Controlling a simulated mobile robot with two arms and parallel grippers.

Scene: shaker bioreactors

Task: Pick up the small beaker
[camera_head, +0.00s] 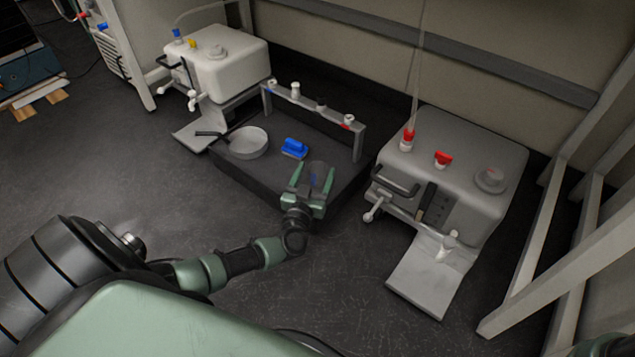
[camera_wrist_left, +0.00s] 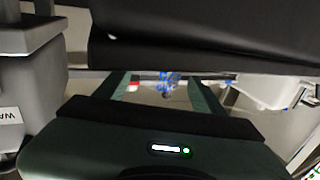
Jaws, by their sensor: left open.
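My right gripper is not in view.
A rail with taps (camera_head: 320,108) stands behind. The floor in front is clear.

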